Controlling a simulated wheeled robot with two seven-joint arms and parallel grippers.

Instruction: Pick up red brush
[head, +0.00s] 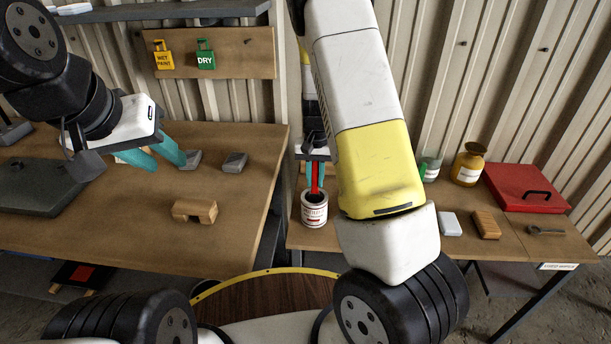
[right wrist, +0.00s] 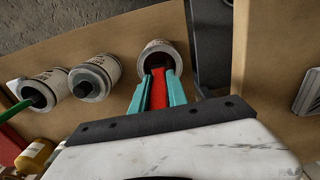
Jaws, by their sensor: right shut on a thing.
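The red brush (head: 315,178) stands upright over a white paint can (head: 314,211) with a dark opening. In the right wrist view the brush (right wrist: 158,92) lies between the teal fingers of my right gripper (right wrist: 159,88), which is shut on it. The can's mouth (right wrist: 158,61) is just beyond the fingertips; the brush's lower end is hidden there. My right gripper also shows in the head view (head: 315,176), beside my forearm. My left gripper (head: 168,160) hangs above the left table, its teal fingers apart and empty.
Two more cans (right wrist: 97,77) stand near the can in the right wrist view, one with a green handle. The right table holds a yellow jar (head: 468,164), a red case (head: 522,188), a white block (head: 450,224) and a wooden block (head: 486,225). A brown block (head: 194,210) lies on the left table.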

